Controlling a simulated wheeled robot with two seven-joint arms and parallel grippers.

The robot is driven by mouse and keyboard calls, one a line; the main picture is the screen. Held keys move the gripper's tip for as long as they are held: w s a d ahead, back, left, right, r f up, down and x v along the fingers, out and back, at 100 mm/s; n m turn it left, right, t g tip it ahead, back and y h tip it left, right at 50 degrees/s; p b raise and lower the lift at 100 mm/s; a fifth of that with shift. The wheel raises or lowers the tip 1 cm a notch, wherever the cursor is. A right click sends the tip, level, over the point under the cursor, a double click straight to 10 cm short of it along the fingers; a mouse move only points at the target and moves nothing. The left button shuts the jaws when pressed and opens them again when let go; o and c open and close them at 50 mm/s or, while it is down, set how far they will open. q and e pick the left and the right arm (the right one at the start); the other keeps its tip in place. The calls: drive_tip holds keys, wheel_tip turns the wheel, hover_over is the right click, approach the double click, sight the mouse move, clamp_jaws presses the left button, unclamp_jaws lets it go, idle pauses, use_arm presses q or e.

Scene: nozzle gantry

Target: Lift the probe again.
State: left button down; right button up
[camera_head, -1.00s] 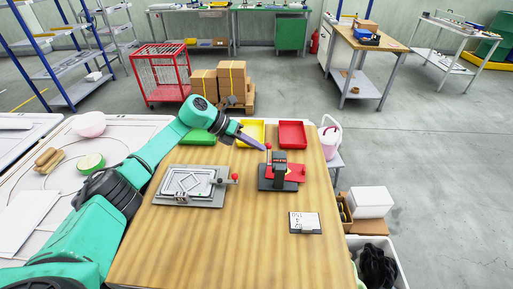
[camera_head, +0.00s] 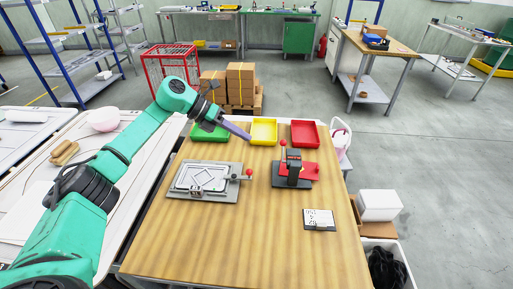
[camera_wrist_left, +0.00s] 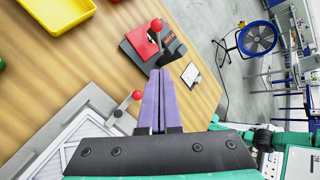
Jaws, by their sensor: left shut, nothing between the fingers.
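A small black stand with a red plate (camera_head: 292,170) is on the wooden table, right of centre, and a red ball knob (camera_head: 283,143) sticks up at its left. The stand also shows in the left wrist view (camera_wrist_left: 152,42). I cannot tell which part is the probe. A grey fixture (camera_head: 205,181) with a framed plate and a red-knobbed lever (camera_head: 249,172) lies to its left. My left gripper (camera_head: 248,137), with purple fingers, is shut and empty above the table, left of the stand and apart from it. Its closed fingers show in the left wrist view (camera_wrist_left: 159,72).
Green (camera_head: 209,133), yellow (camera_head: 264,131) and red (camera_head: 305,133) trays line the table's back edge. A small white card (camera_head: 319,219) lies at front right. The front of the wooden table (camera_head: 240,245) is clear.

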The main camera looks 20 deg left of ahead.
use_arm(q)
drive_tip(key=v, duration=0.3)
drive_tip(key=shift+w+a+r+b, duration=0.1)
drive_tip(key=shift+w+r+b, duration=0.05)
drive_tip(key=shift+w+b, duration=0.15)
